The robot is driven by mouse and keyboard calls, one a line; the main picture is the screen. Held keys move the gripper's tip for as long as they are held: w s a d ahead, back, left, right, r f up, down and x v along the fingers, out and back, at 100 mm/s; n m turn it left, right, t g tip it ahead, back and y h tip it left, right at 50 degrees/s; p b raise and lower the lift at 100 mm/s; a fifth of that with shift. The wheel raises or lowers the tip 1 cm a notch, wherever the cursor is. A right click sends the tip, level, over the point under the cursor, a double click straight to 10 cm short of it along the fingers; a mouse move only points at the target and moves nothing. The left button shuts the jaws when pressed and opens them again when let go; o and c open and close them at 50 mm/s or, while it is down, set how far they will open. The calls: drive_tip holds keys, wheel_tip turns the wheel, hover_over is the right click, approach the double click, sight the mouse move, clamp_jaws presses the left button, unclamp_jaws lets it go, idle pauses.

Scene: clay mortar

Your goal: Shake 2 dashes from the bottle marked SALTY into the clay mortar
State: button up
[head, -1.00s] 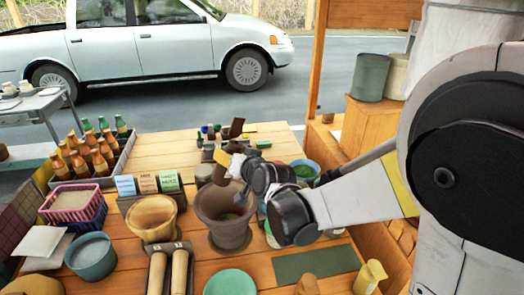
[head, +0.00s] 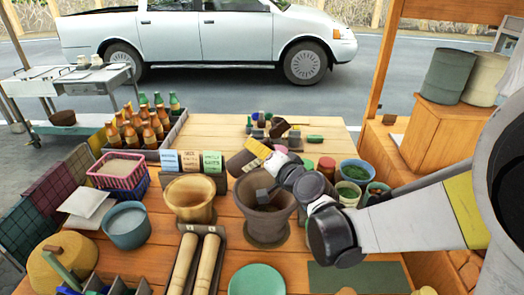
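The clay mortar (head: 266,232) is a brown, wide-mouthed pot in the middle of the table, with a dark hollow inside. My gripper (head: 266,171) is above its rim and holds a brown bottle (head: 239,163) with a yellow band. The bottle is tilted, at the upper left of the mortar's mouth. Its marking cannot be read, so I cannot tell whether it says SALTY. A dark grey piece hangs over the mortar's hollow; it looks like part of my gripper. The fingertips are mostly hidden. I see no grains falling.
A tan mortar (head: 190,199) stands close on the left, with small cards (head: 189,161) behind it. Two rolling pins (head: 206,264) and a green plate (head: 257,280) lie in front. Jars and bowls (head: 355,171) crowd the right. The back boards have free room.

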sight(250, 163)
drive_tip(key=f+m+b, duration=0.1)
drive_tip(key=a+f+m+y+b, duration=0.1)
drive_tip(key=m+b, duration=0.1)
drive_tip(key=a+f+m+t+b, duration=0.1)
drive_tip(key=shift+s+f+y+b, duration=0.15)
drive_tip(key=shift+y+b, duration=0.15)
drive_tip(key=shift+b, duration=0.05)
drive_tip(key=shift+a+m+b, duration=0.2)
drive_tip(key=shift+m+b, duration=0.15)
drive_tip(key=shift+m, duration=0.35)
drive_tip(key=r+m+t, duration=0.1)
drive_tip(key=m, duration=0.1)
drive_tip(key=r+m+t+y+b, duration=0.1)
drive_tip(key=m, duration=0.1)
drive_tip(key=shift+d+r+m, duration=0.2)
drive_tip(key=shift+r+m, duration=0.1)
drive_tip(key=shift+r, duration=0.1)
